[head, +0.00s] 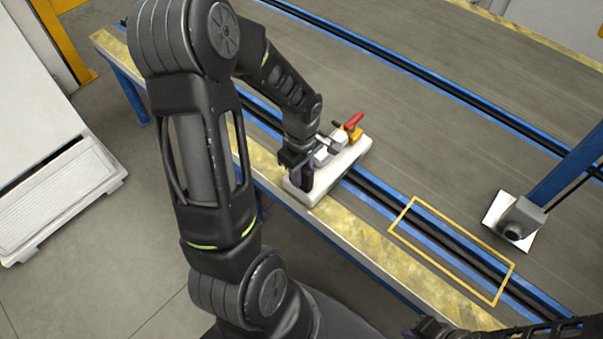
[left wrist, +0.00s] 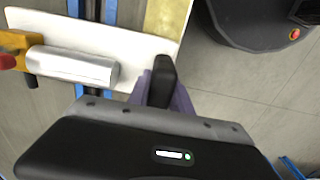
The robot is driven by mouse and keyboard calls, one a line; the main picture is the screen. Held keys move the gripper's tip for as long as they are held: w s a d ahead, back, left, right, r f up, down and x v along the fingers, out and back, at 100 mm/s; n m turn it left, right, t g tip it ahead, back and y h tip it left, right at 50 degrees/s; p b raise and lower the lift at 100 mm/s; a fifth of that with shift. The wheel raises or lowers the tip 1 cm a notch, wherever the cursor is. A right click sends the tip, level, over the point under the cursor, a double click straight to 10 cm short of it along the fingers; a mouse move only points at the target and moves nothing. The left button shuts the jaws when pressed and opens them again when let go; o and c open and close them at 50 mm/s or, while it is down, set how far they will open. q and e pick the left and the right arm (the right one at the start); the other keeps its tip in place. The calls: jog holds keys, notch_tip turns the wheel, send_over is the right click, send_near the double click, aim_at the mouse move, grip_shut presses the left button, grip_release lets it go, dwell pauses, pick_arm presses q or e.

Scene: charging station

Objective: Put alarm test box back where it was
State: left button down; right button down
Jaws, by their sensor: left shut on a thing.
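The alarm test box (head: 346,160) is a white slab with a silver cylinder and a red and yellow fitting on top. It lies over the near rail and the yellowish edge strip; I cannot tell whether it touches them. My left gripper (head: 300,176) is shut on its near left end. In the left wrist view, the white slab (left wrist: 135,50) reaches to the left gripper's fingers (left wrist: 160,88), and its silver cylinder shows at the left. My right gripper (head: 430,326) shows only partly at the bottom right edge; its jaws are not clear.
A yellow outlined rectangle (head: 408,236) lies empty across the blue and black rail (head: 375,190), right of the box. A grey device on a white plate (head: 494,208) stands beyond it, beside a blue post (head: 566,166). A white cabinet (head: 40,110) stands at the left.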

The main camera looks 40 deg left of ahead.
pick_arm(q)
jog(key=shift+f, duration=0.15)
jog(key=c, duration=1.2)
grip_release()
jog(key=shift+o, duration=0.2)
jog(key=shift+r, duration=0.25)
notch_tip(320, 180, up, 12)
jog(key=shift+f+p, duration=0.1)
jog(key=shift+p, duration=0.85)
